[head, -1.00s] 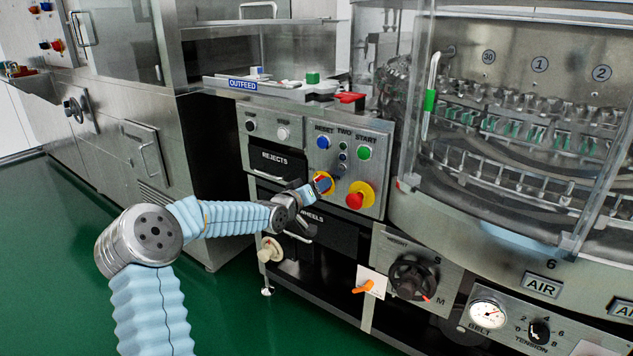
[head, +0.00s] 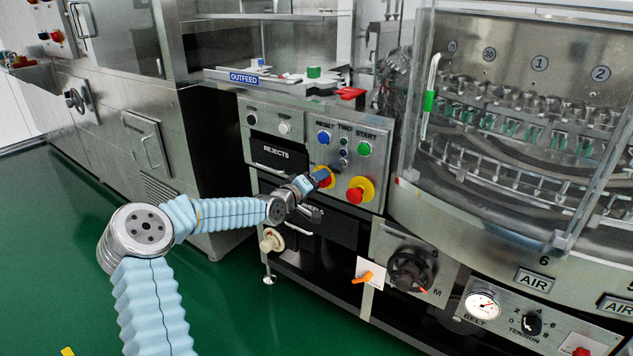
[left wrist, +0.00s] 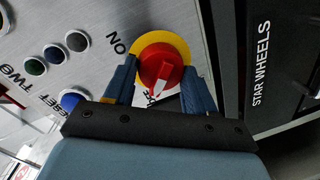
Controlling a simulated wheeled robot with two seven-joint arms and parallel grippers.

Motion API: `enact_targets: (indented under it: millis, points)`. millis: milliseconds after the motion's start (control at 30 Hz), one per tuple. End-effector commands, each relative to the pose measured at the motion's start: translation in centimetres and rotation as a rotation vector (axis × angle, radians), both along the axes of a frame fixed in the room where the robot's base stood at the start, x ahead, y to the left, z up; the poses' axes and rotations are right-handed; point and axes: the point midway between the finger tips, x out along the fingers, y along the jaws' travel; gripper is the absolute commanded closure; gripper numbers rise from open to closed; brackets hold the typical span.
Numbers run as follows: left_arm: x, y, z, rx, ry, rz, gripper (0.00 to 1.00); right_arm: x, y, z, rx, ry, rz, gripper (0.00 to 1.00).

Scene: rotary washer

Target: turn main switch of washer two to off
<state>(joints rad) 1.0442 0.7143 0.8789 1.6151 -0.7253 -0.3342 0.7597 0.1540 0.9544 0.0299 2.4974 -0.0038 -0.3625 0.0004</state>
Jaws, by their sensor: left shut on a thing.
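The main switch is a red knob on a yellow round plate, low on the left of the steel panel marked TWO (head: 381,135). In the left wrist view the red knob (left wrist: 160,62) lies between the two blue fingers of my left gripper (left wrist: 160,82), which is shut on it. A white pointer mark on the knob points toward the bottom of that picture, away from the printed word ON. In the head view my left gripper (head: 319,178) largely covers the switch (head: 325,184). My right gripper is out of view.
A red button on a yellow plate (head: 360,189) sits close to the right of the switch. Blue RESET (head: 323,139) and green START (head: 364,149) buttons are above. The REJECTS drawer (head: 279,155) is to the left; the clear-guarded washer (head: 520,130) is to the right.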

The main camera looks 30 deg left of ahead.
Motion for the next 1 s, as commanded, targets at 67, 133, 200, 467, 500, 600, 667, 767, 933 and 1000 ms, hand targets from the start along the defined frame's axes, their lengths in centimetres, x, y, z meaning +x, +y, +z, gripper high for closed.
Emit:
enact_targets:
  millis: [67,133,200,467,500,600,667,767,933,1000]
  points:
    - [0.0,0.1,-0.1,-0.004,0.002,0.002,0.75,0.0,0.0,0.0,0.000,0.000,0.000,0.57]
    - [0.0,0.1,-0.1,-0.004,0.003,0.002,0.75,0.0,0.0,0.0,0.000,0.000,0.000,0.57]
    - [0.0,0.1,-0.1,-0.004,0.002,0.003,0.75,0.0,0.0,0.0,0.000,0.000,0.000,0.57]
    - [0.0,0.1,-0.1,-0.002,0.000,0.002,0.20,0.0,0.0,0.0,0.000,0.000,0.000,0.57]
    - [0.0,0.0,-0.1,-0.001,0.001,0.001,0.20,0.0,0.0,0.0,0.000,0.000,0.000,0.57]
    - [0.0,0.0,0.0,-0.001,0.000,0.001,0.20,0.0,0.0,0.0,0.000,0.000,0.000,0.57]
    - [-0.1,0.1,0.0,-0.001,0.000,0.001,0.20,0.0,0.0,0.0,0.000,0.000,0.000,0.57]
    - [-0.9,0.2,0.0,0.000,0.000,0.002,0.20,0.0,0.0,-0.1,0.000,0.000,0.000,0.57]
    - [-4.3,0.6,0.4,0.002,0.002,0.005,0.20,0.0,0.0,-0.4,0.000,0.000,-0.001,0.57]
    - [-6.1,0.7,0.5,0.004,0.004,0.004,0.20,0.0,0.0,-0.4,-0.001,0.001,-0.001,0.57]
